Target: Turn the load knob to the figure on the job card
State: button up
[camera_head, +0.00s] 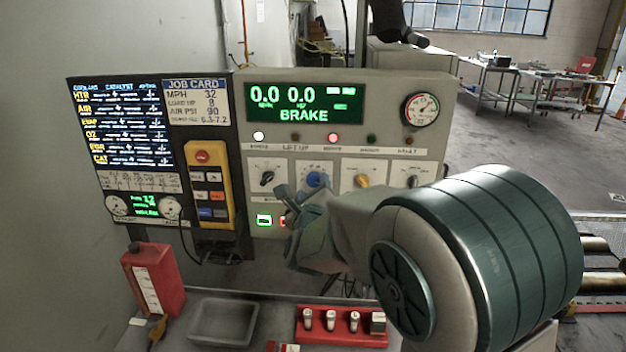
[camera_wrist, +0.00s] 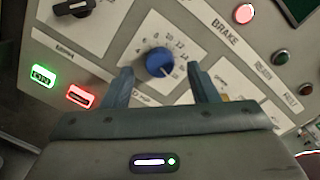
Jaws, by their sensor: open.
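The job card (camera_head: 197,101) on the panel reads MPH 32, LOAD HP 8 and AIR PSI 90, with a smaller bottom line. A blue knob (camera_head: 313,180) sits on a white numbered dial; its own label is not readable, so I cannot confirm it is the load knob. In the wrist view the blue knob (camera_wrist: 159,62) lies between the fingertips of my gripper (camera_wrist: 160,76), with a gap on both sides. Its scale shows figures such as 8, 10, 12 and 14. Its exact setting is unclear. My gripper (camera_head: 303,197) is open and empty in front of the panel.
A black knob (camera_head: 267,178) is left of the blue one and a yellow knob (camera_head: 362,181) is right. The display (camera_head: 303,102) reads 0.0, 0.0 and BRAKE. Lit green (camera_head: 264,220) and red buttons sit below. A grey tray (camera_head: 224,320) and red bottle (camera_head: 154,283) stand below.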

aim_at(314, 180)
jog(key=shift+w+p, duration=0.3)
jog(key=shift+w, duration=1.05)
jog(key=c, duration=1)
jog(key=shift+o, duration=0.2)
